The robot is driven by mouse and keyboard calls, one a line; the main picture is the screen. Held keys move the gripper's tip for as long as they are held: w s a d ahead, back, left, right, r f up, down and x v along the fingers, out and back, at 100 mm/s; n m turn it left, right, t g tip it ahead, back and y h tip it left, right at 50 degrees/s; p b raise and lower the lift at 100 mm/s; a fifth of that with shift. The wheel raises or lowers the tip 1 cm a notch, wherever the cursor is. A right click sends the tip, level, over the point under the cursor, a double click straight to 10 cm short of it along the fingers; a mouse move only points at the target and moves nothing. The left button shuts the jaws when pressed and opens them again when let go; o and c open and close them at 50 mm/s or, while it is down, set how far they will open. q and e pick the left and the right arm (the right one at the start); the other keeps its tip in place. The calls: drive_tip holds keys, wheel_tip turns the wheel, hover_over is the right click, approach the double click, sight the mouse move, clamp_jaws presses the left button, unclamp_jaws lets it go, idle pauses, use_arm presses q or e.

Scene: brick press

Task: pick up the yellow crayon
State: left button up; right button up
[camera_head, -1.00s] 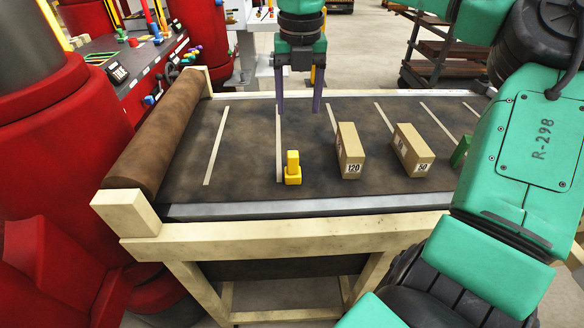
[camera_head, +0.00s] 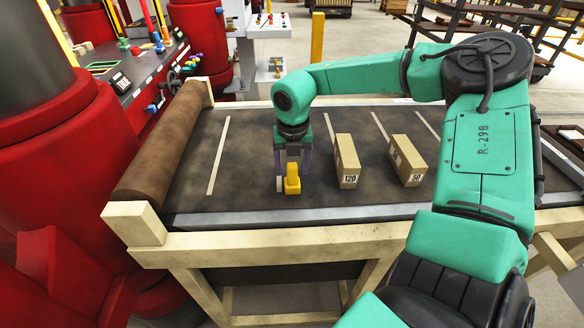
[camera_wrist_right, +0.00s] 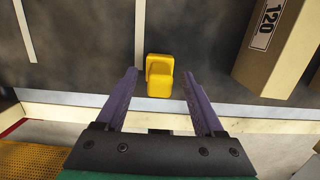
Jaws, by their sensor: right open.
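The yellow crayon (camera_head: 292,180) stands upright on the dark conveyor belt, near its front edge, with a wider block-like base and a narrower top. My right gripper (camera_head: 293,182) points down at it from above and just behind. In the right wrist view the gripper (camera_wrist_right: 160,86) is open, with one purple finger on each side of the crayon (camera_wrist_right: 160,76) and a gap to each. The fingers are not closed on it. My left gripper is not in view.
A tan box marked 120 (camera_head: 346,162) stands right of the crayon; it also shows in the right wrist view (camera_wrist_right: 283,45). A second tan box (camera_head: 408,160) is further right. The brown roller (camera_head: 165,145) and red machine (camera_head: 75,160) are left. The belt (camera_head: 235,185) left of the crayon is clear.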

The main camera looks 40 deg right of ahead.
drive_tip(key=shift+s+r, duration=0.1)
clamp_jaws()
drive_tip(key=shift+r, duration=0.1)
